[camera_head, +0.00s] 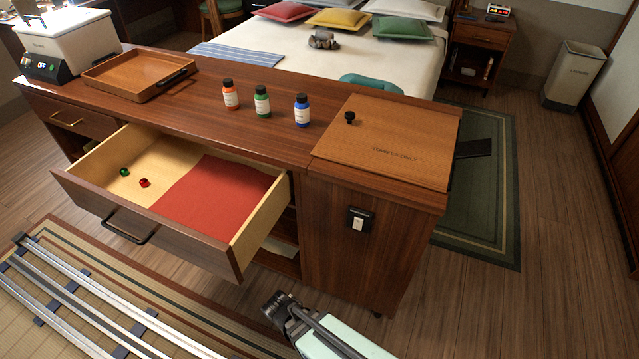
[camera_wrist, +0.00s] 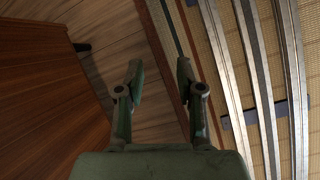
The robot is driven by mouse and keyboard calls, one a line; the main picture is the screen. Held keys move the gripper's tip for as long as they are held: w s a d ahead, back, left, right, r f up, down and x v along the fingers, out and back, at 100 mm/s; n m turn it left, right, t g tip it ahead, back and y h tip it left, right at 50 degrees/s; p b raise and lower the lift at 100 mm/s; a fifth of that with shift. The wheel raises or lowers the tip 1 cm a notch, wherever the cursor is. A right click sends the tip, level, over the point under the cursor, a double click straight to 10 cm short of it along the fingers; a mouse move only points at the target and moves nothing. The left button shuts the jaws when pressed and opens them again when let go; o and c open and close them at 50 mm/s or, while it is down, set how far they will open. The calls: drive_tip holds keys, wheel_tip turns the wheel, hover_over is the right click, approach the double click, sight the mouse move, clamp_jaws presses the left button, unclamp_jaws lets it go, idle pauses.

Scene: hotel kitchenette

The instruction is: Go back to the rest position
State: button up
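My gripper (camera_wrist: 159,72) shows in the wrist view with its two fingers apart and nothing between them. Beyond the fingers are the wooden floor and the edge of a striped mat. In the head view, part of my arm with its dark end (camera_head: 278,308) is at the bottom centre, low in front of the cabinet (camera_head: 340,240). It is apart from the open drawer (camera_head: 145,225). The fingertips are hard to make out in that view.
The open drawer juts out over the floor; it holds a red cloth (camera_head: 215,196), a green knob-like piece (camera_head: 124,171) and a red one (camera_head: 145,183). On the counter stand a tray (camera_head: 108,86), three bottles (camera_head: 262,102) and a lidded panel (camera_head: 390,145).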

drive_tip(key=s+d+f+m+g+y, duration=0.25)
drive_tip(key=s+d+m, duration=0.3)
drive_tip(key=d, duration=0.35)
drive_tip(key=s+d+f+m+g+y, duration=0.2)
drive_tip(key=s+d+f+m+g, duration=0.15)
drive_tip(key=s+d, duration=0.4)
wheel_tip(320, 180, up, 14)
drive_tip(key=w+d+t+p, duration=0.1)
drive_tip(key=w+d+p, duration=0.1)
drive_tip(key=p, duration=1.4)
drive_tip(key=shift+w, duration=0.35)
